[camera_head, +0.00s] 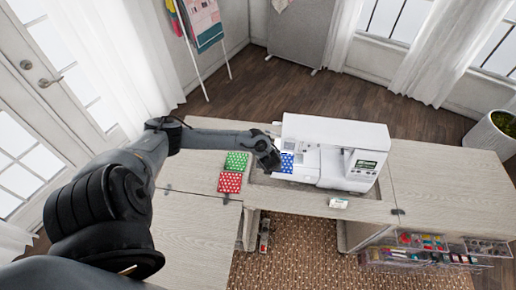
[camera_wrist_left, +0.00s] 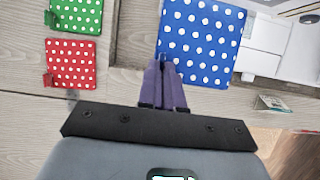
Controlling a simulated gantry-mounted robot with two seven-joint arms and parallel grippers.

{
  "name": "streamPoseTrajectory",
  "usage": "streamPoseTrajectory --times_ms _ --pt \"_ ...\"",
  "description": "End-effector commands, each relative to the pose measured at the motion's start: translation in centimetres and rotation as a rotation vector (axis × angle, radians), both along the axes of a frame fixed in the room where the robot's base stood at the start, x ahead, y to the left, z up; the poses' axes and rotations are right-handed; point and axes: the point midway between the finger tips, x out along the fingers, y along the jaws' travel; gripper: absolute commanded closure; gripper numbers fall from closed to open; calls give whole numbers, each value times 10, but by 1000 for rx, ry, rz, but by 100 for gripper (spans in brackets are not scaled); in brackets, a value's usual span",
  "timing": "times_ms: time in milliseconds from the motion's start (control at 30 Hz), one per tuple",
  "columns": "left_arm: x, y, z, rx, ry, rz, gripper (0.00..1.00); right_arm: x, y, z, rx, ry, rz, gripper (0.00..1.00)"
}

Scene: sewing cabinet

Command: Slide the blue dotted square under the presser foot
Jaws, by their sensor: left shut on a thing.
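The blue dotted square (camera_head: 287,162) lies at the left end of the white sewing machine (camera_head: 335,135), close below its head. It also fills the upper middle of the left wrist view (camera_wrist_left: 203,42). My left gripper (camera_head: 274,162) is shut on the near edge of the square, and its closed fingertips also show in the left wrist view (camera_wrist_left: 162,62). The presser foot is hidden by the machine head, so I cannot tell whether the square's edge is beneath it. My right gripper is in neither view.
A green dotted square (camera_head: 236,162) and a red dotted square (camera_head: 230,182) lie on the table to the left. A small white packet (camera_head: 338,203) lies near the front edge. Trays of supplies (camera_head: 422,241) hang at front right. The right tabletop (camera_head: 445,185) is clear.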

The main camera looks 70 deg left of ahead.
Motion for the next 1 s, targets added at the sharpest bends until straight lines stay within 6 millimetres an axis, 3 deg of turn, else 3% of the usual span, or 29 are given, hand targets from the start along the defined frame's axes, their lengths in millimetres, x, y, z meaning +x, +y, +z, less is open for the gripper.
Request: streamPoseTrajectory --times_ms 100,300,1000 --pt "6 -15 4 0 0 12 100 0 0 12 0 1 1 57" --pt "10 -23 0 0 0 20 100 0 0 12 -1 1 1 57" --pt "21 -3 -28 1 1 21 100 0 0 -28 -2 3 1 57"
